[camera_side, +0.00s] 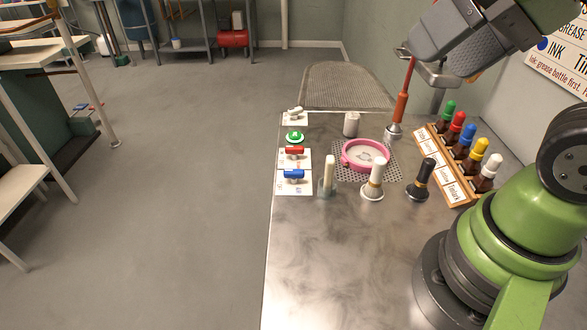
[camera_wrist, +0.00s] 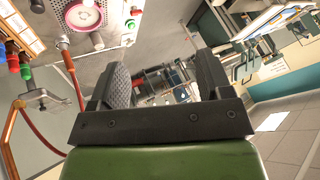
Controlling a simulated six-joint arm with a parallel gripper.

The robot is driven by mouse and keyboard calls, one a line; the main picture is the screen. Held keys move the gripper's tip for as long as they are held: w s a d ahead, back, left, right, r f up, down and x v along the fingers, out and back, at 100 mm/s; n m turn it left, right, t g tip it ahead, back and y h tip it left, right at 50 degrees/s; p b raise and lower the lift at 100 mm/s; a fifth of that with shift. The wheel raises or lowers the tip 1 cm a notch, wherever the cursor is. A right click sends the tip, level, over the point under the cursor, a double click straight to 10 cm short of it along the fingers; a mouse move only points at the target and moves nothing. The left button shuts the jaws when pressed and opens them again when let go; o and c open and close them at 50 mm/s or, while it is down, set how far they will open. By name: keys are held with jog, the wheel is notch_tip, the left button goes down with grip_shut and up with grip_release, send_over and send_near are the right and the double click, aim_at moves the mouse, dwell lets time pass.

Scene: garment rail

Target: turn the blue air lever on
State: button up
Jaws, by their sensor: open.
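The blue air lever (camera_side: 293,175) lies crosswise on a white plate at the left edge of the metal table in the side view. It is the nearest in a column of controls; its plate marks are too small to read. I cannot make it out in the wrist view. My gripper (camera_wrist: 162,60) has its two dark fingers wide apart, with nothing between them. In the side view it is high at the upper right, well away from the lever.
A red lever (camera_side: 294,150) and green button (camera_side: 294,136) sit just behind the blue lever. A bottle rack (camera_side: 448,165) stands right.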

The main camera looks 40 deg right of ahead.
jog(key=c, duration=0.4)
jog(key=shift+w+r, duration=0.1)
jog(key=shift+w, duration=0.3)
jog(key=shift+c, duration=0.4)
jog(key=n+g+h, duration=0.2)
jog(key=n+g, duration=0.5)
jog(key=n, duration=0.6)
send_over(294, 171)
notch_tip(294, 171, down, 19)
jog(key=shift+f, duration=0.7)
notch_tip(294, 171, down, 9)
jog(key=shift+f, duration=0.1)
